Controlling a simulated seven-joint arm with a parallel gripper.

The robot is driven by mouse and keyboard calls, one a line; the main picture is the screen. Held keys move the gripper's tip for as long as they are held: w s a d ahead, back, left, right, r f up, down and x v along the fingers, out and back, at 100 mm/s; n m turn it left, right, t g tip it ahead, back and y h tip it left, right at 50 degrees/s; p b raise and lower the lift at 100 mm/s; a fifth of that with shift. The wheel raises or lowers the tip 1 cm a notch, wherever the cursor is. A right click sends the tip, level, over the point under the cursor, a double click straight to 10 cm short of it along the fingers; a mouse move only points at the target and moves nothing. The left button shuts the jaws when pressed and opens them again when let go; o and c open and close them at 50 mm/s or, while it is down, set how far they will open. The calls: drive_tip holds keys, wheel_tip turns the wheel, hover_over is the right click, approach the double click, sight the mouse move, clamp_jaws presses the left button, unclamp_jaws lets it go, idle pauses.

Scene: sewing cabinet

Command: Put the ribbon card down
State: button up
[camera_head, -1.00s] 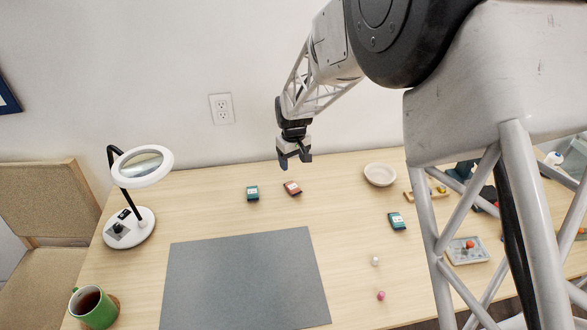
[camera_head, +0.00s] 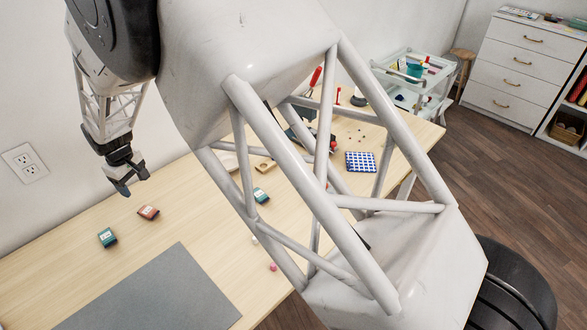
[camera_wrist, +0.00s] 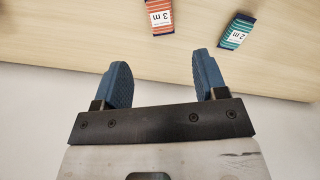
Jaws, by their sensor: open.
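My gripper (camera_head: 133,184) is open and empty, held above the back of the table near the wall. Its two blue fingers (camera_wrist: 160,76) stand apart in the wrist view with nothing between them. An orange-red ribbon card (camera_head: 148,212) marked 3 m lies on the table just beyond the fingers; it also shows in the wrist view (camera_wrist: 160,17). A teal ribbon card (camera_head: 107,237) lies beside it, marked 2 m in the wrist view (camera_wrist: 236,33). Another teal card (camera_head: 261,195) lies farther right, close to my arm's struts in the picture.
The grey mat (camera_head: 160,295) lies in front of the cards. A small pink object (camera_head: 273,267) is right of it. A blue-and-white checked item (camera_head: 360,162) lies at the table's far right. The wall with an outlet (camera_head: 25,160) is close behind my gripper. Bare wood surrounds the cards.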

drive_tip(key=d+r+m, duration=0.2)
drive_tip(key=d+r, duration=0.5)
drive_tip(key=d, duration=0.5)
drive_tip(key=s+d+r+m+t, duration=0.1)
drive_tip(key=d+r+m, duration=0.1)
drive_tip(key=d+r, duration=0.8)
drive_tip(key=d+r+m, duration=0.3)
drive_tip(key=d, duration=1.2)
drive_tip(key=s+d+r+m+t, duration=0.1)
drive_tip(key=s+d+r, duration=0.1)
drive_tip(key=s+d, duration=0.45)
drive_tip(key=s+d+r+m, duration=0.2)
drive_tip(key=s+d, duration=0.2)
drive_tip(key=d, duration=0.5)
drive_tip(key=s+d+f+m, duration=0.1)
drive_tip(key=s+d+m, duration=0.2)
drive_tip(key=s+d, duration=0.8)
drive_tip(key=s, duration=0.4)
drive_tip(key=shift+d+f+m+t, duration=0.2)
drive_tip(key=shift+m+t, duration=0.1)
drive_tip(key=shift+m, duration=0.1)
drive_tip(key=shift+o, duration=0.5)
